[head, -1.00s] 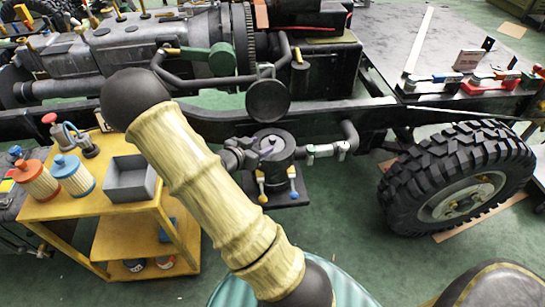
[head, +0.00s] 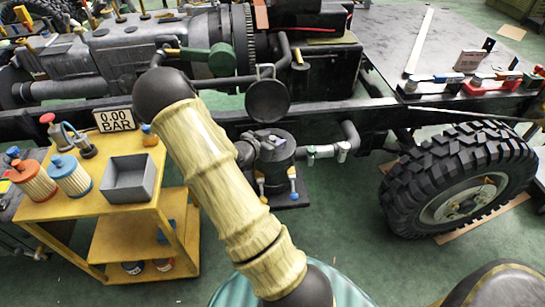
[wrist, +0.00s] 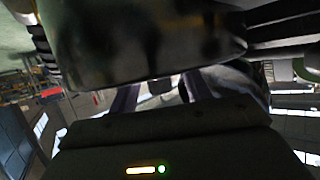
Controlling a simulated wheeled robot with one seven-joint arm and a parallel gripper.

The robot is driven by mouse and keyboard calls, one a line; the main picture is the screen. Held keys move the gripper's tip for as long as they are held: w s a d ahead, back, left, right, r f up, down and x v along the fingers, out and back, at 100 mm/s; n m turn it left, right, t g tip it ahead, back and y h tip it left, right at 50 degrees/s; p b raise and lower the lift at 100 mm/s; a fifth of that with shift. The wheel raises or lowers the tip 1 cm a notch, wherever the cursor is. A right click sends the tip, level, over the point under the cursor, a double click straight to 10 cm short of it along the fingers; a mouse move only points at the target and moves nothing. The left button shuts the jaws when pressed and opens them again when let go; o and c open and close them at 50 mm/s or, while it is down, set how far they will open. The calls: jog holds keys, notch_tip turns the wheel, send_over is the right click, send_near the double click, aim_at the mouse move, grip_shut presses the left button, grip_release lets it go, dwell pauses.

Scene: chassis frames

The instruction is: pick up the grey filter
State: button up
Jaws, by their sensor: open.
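A dark grey cylindrical canister (head: 277,165) stands beside the chassis rail, with pipes on both sides; it is the likeliest grey filter, but I cannot be sure. My arm crosses in front and to the left of it in the head view, and my gripper is not clearly visible there. In the wrist view my gripper (wrist: 160,90) shows two dark fingers set apart, with nothing seen between them. A large dark rounded surface fills the top of that view, close to the fingers; I cannot tell what it is.
A yellow cart (head: 90,208) on the left carries a grey open box (head: 130,180), an orange-and-white filter (head: 33,180), a blue-and-white filter (head: 71,176) and a "0.00 BAR" display (head: 115,120). A big tyre (head: 460,180) stands at right. Green floor between is mostly clear.

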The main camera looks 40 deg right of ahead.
jog(key=shift+c, duration=0.2)
dwell(0.3)
grip_shut()
jog(key=shift+r, duration=0.1)
notch_tip(320, 180, up, 18)
jog(key=p, duration=0.5)
jog(key=shift+p, duration=0.3)
